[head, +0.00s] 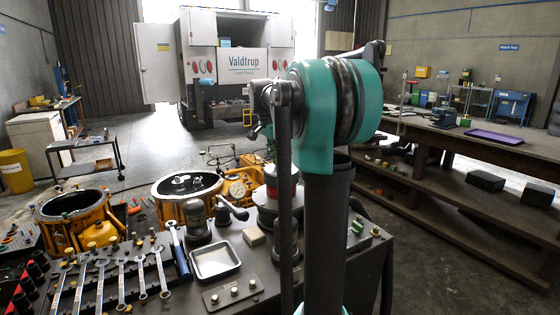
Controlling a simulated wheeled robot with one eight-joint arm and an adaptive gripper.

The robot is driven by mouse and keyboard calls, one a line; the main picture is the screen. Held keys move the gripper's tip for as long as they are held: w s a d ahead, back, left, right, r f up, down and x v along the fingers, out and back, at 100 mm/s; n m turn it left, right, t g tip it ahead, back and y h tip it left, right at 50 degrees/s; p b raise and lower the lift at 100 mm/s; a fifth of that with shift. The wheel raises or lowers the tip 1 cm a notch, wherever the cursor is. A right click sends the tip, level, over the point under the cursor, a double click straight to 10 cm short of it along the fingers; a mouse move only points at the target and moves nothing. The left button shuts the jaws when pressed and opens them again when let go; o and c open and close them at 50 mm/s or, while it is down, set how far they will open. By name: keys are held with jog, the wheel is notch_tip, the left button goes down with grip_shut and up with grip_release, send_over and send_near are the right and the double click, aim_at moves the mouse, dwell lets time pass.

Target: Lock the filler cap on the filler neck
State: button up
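I cannot make out the filler cap or the filler neck for certain. Two yellow round housings with open dark tops stand at the bench: a left housing (75,238) and a middle housing (166,206). Small knobs and cap-like parts sit around their rims, too small to identify. A stacked red, pale and dark cylindrical part (268,198) stands right of the middle housing, partly hidden by my arm. My teal and dark grey arm rises through the centre and blocks part of the bench. My gripper is not visible.
A row of wrenches (121,285), a metal tray (214,262) and a plate with several knobs (233,292) lie on the dark bench. A wooden workbench (470,150) with a purple tray (497,137) stands at right. Open floor (145,125) lies behind the housings.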

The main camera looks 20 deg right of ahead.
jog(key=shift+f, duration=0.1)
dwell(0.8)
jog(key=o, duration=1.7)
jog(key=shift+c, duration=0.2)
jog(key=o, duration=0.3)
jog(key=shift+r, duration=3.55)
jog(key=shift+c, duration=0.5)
